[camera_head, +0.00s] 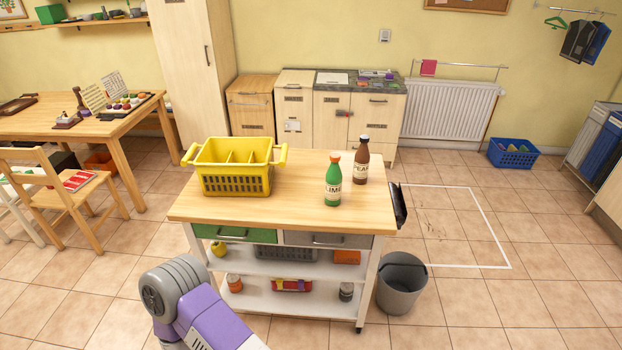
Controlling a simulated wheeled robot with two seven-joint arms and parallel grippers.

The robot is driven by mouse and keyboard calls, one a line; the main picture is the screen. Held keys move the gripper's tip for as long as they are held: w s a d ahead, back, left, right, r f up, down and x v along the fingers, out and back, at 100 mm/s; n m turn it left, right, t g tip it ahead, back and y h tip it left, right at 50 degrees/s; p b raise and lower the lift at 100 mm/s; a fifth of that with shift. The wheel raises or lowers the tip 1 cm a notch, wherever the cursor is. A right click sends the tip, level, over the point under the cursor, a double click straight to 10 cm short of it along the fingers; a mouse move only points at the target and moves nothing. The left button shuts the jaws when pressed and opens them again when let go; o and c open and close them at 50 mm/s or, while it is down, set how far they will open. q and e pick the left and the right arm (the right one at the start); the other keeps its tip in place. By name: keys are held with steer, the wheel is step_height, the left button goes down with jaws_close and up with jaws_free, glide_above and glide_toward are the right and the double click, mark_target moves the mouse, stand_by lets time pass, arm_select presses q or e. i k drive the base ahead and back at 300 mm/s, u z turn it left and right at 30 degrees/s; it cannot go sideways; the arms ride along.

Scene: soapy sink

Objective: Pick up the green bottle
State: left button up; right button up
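The green bottle (333,182) stands upright on the wooden top of the kitchen cart (300,205). It has an orange cap and a light label that reads LIME. A brown bottle (361,160) with a dark cap and a label stands upright close behind it, to its right. A grey and purple arm of mine (190,305) shows at the bottom, left of centre, in front of the cart. No gripper shows in the head view. Nothing touches the green bottle.
A yellow basket with compartments (235,181) stands on the cart's left side, apart from the bottles. A grey bucket (402,285) stands on the floor at the cart's right. The cart top in front of the basket and bottles is clear.

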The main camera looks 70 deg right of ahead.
mark_target(333, 181)
steer(key=z, duration=0.8)
steer(key=i, duration=1.25)
steer(key=z, duration=1.25)
